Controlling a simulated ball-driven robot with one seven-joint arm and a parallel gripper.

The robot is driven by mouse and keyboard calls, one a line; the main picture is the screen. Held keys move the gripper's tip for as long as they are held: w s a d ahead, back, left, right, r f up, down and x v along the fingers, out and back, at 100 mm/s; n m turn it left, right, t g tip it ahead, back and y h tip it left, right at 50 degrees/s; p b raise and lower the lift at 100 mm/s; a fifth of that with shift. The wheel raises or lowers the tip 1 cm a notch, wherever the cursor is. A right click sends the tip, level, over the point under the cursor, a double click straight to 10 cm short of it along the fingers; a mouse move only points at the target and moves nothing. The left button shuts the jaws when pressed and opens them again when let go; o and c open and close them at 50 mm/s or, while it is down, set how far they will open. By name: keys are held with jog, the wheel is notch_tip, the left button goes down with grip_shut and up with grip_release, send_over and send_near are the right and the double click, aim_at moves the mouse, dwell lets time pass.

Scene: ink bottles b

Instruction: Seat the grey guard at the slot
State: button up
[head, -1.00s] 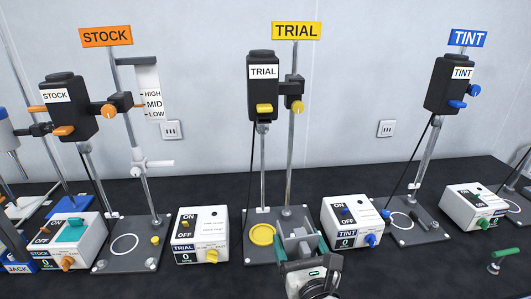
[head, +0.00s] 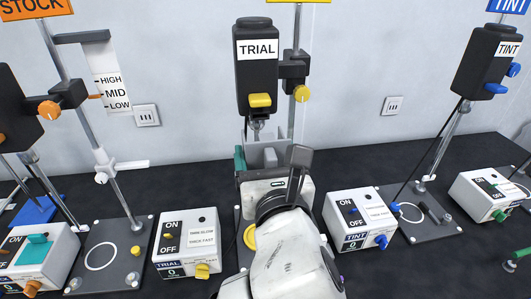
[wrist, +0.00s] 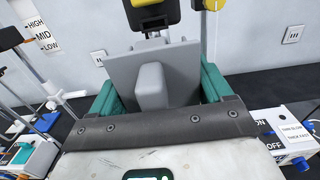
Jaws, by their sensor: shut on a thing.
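The grey guard (wrist: 185,68) is a flat plate with a raised block on its near face. My gripper (wrist: 156,90) is shut on it, with a teal finger at each side of the block. In the head view the guard (head: 270,156) stands roughly upright below the black TRIAL unit (head: 256,75), just past my gripper (head: 262,165). My wrist hides the guard's lower part and most of the TRIAL base. I cannot make out the slot.
The TRIAL control box (head: 186,243) is to the left and another white box (head: 359,219) to the right. The TRIAL rod (head: 297,120) stands close behind the guard. STOCK and TINT stands flank the TRIAL stand.

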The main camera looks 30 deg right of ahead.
aim_at(258, 126)
jog(key=shift+r+p, duration=0.15)
jog(key=shift+p, duration=0.55)
jog(key=shift+p+x, duration=0.85)
jog(key=shift+x, duration=1.55)
jog(key=shift+p, duration=0.85)
jog(key=shift+x, duration=1.25)
jog(key=o, duration=1.1)
